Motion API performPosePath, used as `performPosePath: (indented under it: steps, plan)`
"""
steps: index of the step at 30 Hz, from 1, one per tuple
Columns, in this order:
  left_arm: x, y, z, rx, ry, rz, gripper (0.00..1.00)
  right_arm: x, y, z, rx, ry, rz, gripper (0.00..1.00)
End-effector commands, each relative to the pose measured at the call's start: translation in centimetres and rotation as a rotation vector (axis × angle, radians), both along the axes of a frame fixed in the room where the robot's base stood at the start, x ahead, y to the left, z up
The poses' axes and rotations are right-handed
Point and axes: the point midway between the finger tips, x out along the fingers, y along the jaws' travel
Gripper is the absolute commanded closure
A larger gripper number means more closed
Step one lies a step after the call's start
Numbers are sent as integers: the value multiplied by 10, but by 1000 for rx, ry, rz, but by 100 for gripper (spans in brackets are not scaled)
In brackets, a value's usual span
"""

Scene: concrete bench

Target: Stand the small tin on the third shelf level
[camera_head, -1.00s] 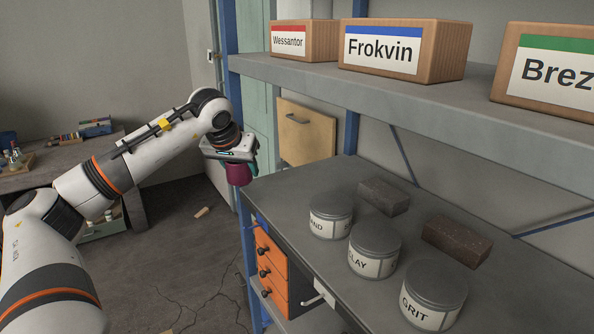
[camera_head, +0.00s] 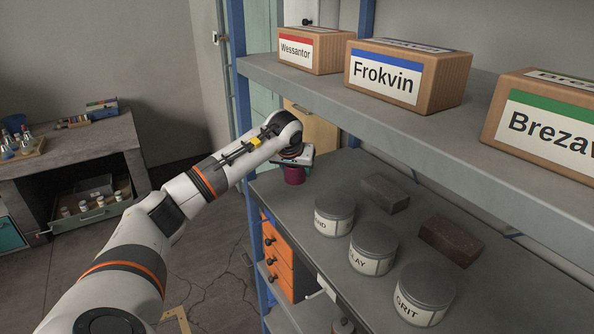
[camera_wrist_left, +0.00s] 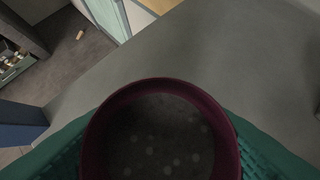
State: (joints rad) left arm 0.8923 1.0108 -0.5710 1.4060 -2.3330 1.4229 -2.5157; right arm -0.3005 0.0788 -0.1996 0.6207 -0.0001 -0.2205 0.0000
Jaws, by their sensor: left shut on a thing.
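The small tin appears as a maroon round vessel (camera_head: 294,175) in the head view. My left gripper (camera_head: 294,162) is shut on it from above, over the back left part of the middle shelf board (camera_head: 275,190). In the left wrist view the tin's maroon rim (camera_wrist_left: 160,84) fills the lower middle, with a dark, speckled inside. Green gripper parts (camera_wrist_left: 60,152) flank it. I cannot tell whether its base touches the board. My right gripper is not in view.
Lidded tins stand on the middle board: a left one (camera_head: 334,216), CLAY (camera_head: 373,248) and GRIT (camera_head: 424,293). Two dark bricks (camera_head: 385,194) (camera_head: 451,240) lie behind. Labelled boxes, including Frokvin (camera_head: 408,77), stand on the board above (camera_head: 400,125). A blue post (camera_head: 241,120) borders the left.

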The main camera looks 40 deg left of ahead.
Motion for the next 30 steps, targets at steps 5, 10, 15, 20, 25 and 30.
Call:
performPosePath:
  steps: [5, 10, 15, 20, 25, 30]
  plan:
    - [3, -2, -14, -3, -1, -1, 75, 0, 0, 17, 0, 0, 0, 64]
    - [4, -1, -19, -1, -2, 0, 75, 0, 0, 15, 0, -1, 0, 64]
    - [4, -1, -20, -1, -2, 0, 75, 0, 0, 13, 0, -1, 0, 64]
    - [4, -1, -21, -1, -1, 0, 31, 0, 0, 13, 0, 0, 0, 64]
    - [4, -1, -21, -1, 0, -1, 26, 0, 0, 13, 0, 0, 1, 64]
    - [4, -2, -19, -1, -1, 0, 26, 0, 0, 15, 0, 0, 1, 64]
